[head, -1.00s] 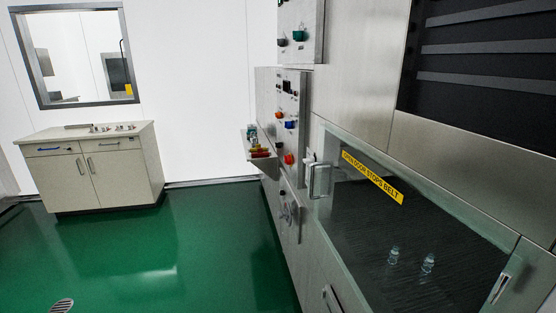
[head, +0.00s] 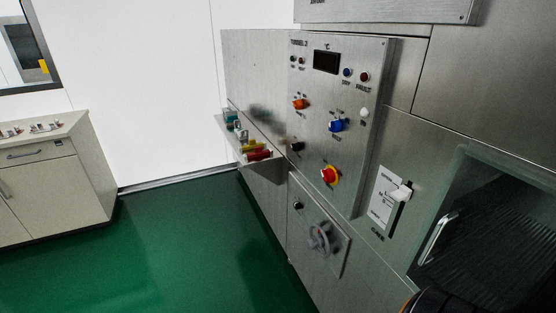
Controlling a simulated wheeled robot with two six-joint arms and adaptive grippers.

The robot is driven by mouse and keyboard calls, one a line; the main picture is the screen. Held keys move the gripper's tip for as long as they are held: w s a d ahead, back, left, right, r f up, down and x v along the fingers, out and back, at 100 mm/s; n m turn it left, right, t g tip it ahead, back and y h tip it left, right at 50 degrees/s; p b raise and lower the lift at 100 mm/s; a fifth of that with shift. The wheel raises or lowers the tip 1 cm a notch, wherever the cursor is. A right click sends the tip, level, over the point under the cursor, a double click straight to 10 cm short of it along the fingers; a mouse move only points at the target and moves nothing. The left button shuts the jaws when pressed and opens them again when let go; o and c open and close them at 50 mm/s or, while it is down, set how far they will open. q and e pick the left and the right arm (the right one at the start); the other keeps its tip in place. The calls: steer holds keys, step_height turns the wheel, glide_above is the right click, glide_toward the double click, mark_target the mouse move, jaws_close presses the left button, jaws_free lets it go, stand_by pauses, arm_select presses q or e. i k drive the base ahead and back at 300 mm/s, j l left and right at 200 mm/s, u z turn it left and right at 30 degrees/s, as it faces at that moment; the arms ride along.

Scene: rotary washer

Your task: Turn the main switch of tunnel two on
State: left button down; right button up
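A steel control panel (head: 341,75) whose label seems to read "TUNNEL 2" stands upright in the middle of the head view. Low on it is a red rotary knob on a yellow plate (head: 329,175), which looks like a main switch; its on and off marks are too small to read. Above it are an orange knob (head: 300,104), a blue knob (head: 336,126) and a black knob (head: 297,146). The panel's display (head: 327,62) is dark. Neither of my grippers is in view.
A small shelf (head: 262,170) with coloured items sticks out left of the panel. A handwheel (head: 320,238) is below. A white lever (head: 401,192) and a glass door with a handle (head: 438,238) are to the right. The green floor (head: 190,240) at left is clear.

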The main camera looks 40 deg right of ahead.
mark_target(328, 175)
steer(key=i+z, duration=0.25)
steer(key=i, duration=0.2)
steer(key=i+j+z, duration=0.3)
steer(key=i, duration=0.15)
steer(key=i+j+z, duration=0.25)
steer(key=i, duration=0.2)
